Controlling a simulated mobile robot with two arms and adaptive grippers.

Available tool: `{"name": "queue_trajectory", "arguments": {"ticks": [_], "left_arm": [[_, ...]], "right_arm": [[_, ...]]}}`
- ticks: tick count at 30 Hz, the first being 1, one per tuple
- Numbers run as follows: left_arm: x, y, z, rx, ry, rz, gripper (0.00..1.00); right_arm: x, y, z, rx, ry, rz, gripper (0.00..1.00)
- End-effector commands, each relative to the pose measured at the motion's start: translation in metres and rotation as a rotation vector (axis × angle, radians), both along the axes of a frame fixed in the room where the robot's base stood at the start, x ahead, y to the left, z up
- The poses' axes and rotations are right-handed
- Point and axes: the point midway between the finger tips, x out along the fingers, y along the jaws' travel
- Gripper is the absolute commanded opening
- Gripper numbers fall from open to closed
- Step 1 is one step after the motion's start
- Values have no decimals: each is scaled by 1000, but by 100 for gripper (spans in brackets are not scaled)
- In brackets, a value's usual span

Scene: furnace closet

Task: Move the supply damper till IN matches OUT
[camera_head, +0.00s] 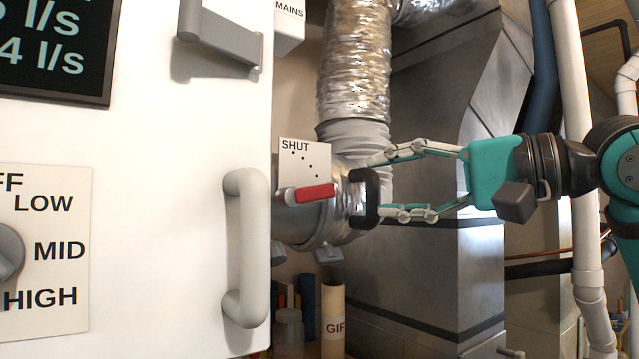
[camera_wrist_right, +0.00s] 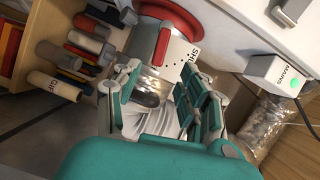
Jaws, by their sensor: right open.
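The supply damper's red lever (camera_head: 310,193) lies nearly level in the head view, in front of the silvery duct. A white plate (camera_head: 305,160) marked SHUT, with a row of dots, stands behind it. In the wrist view the red lever (camera_wrist_right: 163,46) lies beyond my fingers. My right gripper (camera_head: 378,187) is open, to the right of the lever, with its fingers pointing left and apart from the red part. A black piece shows by its fingertips. The dark readout (camera_head: 55,50) is cut off; only line ends with l/s show. My left gripper is out of view.
A white panel with a pale handle (camera_head: 246,248) and a grey bracket (camera_head: 222,35) fills the left. A fan dial (camera_head: 8,252) is partly cut off. The furnace (camera_head: 440,270) stands behind my right gripper. Shelved rolls (camera_wrist_right: 55,86) show in the wrist view.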

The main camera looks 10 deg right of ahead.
Motion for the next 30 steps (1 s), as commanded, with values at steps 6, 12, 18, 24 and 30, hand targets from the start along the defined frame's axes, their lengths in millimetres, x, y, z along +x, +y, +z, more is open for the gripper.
{"name": "queue_trajectory", "arguments": {"ticks": [6, 12, 18, 24, 30], "left_arm": [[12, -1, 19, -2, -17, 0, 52], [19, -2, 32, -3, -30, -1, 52], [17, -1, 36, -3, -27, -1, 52], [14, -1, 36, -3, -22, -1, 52], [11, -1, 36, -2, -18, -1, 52]], "right_arm": [[34, 35, 0, 0, 3, 5, 42], [60, 60, -3, 1, 3, 3, 42], [73, 72, -6, 1, 2, 2, 42], [75, 74, -7, 2, 1, 1, 42], [75, 74, -7, 2, 1, 1, 33]]}}
